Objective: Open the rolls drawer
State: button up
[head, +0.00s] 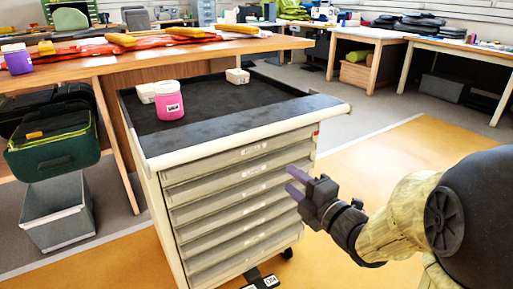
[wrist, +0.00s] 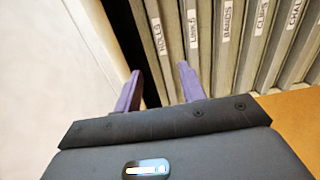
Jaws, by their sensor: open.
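The rolls drawer (wrist: 157,38) carries a "ROLLS" label in the wrist view. It is the top drawer of the grey cabinet in the head view (head: 240,158), and its front looks level with the drawers below. My gripper (head: 292,181) is in front of the cabinet's right side in the head view, its purple fingers pointing at the drawer fronts. The wrist view shows my gripper (wrist: 159,75) open and empty, the fingers apart on either side of the rolls drawer's line. I cannot tell whether either finger touches the drawer.
Below are drawers labelled links (wrist: 193,30), bands (wrist: 227,22) and more. On the cabinet's dark top (head: 215,110) stand a pink jar (head: 169,101) and pale blocks (head: 237,76). A wooden bench (head: 95,65) stands behind left. The yellow floor (head: 375,160) on the right is clear.

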aim_at(254, 149)
jog(key=p+x, duration=0.1)
jog(key=x, duration=1.5)
jog(key=shift+w+a, duration=0.1)
jog(key=shift+w, duration=0.2)
jog(key=shift+s+a, duration=0.1)
jog(key=shift+s, duration=0.05)
jog(key=c, duration=0.6)
grip_shut()
